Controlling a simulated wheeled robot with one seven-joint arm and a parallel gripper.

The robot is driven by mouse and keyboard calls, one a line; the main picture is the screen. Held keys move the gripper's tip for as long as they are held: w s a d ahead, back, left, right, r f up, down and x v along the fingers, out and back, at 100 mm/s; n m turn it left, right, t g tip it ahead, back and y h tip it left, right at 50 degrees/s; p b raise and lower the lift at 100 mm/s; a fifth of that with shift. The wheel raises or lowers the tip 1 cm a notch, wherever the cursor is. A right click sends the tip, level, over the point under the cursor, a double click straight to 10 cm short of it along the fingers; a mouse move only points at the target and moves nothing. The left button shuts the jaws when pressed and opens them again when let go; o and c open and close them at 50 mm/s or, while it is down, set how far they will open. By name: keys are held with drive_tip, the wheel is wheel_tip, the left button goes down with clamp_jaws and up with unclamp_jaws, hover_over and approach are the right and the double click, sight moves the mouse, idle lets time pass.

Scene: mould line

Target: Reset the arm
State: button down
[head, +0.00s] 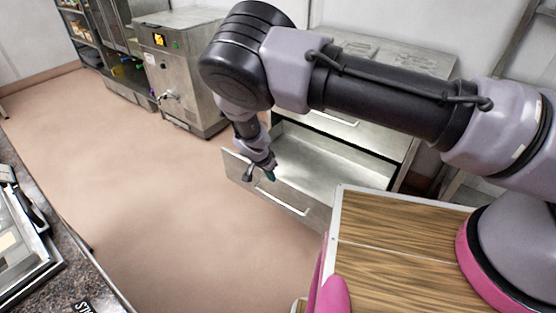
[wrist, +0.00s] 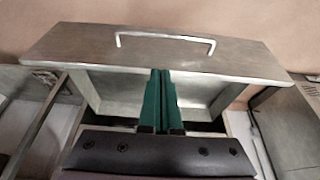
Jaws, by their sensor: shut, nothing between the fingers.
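My gripper (head: 270,176) hangs at the end of my arm over the front of a pulled-out metal drawer (head: 290,207). In the wrist view, the two green fingers of my gripper (wrist: 160,100) are together with nothing between them. Beyond them is the drawer front with its bar handle (wrist: 165,37), and the fingers are not on the handle. In the head view, my arm reaches across from the right and hides part of the cabinet behind it.
The drawer sticks out of a metal cabinet (head: 400,58). A steel machine (head: 183,70) stands behind to the left. A wood-grain top (head: 385,255) is at the lower right, and a dark counter (head: 75,280) at the lower left. The floor (head: 140,170) between is clear.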

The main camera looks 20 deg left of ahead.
drive_tip(key=w+d+r+m+g+y, duration=0.1)
drive_tip(key=w+d+r, duration=0.15)
drive_tip(key=r, duration=0.45)
drive_tip(key=w+d+r, duration=0.2)
drive_tip(key=w+r, duration=0.2)
drive_tip(key=r, duration=0.4)
drive_tip(key=w+d+r+m+g+y, duration=0.1)
drive_tip(key=w+d+r, duration=0.15)
drive_tip(key=r, duration=0.45)
drive_tip(key=w+d+r+y, duration=0.1)
drive_tip(key=d+r, duration=0.6)
drive_tip(key=r, duration=0.4)
drive_tip(key=w+d+r+y, duration=0.1)
drive_tip(key=d+r, duration=0.6)
drive_tip(key=r, duration=0.3)
drive_tip(key=s+d+r+t+y, duration=0.1)
drive_tip(key=s+d+r, duration=0.3)
drive_tip(key=d+r, duration=0.35)
drive_tip(key=s+d+r+t, duration=0.1)
drive_tip(key=s+d+r, duration=0.3)
drive_tip(key=d+r, duration=0.35)
drive_tip(key=s+d+r+n+t+h, duration=0.1)
drive_tip(key=s+d+r+n+t, duration=0.1)
drive_tip(key=s+d, duration=0.7)
drive_tip(key=s+r+t, duration=0.1)
drive_tip(key=s, duration=0.3)
drive_tip(key=shift+s+d+r+h, duration=0.15)
drive_tip(key=shift+s+d+h, duration=0.15)
drive_tip(key=shift+d, duration=0.1)
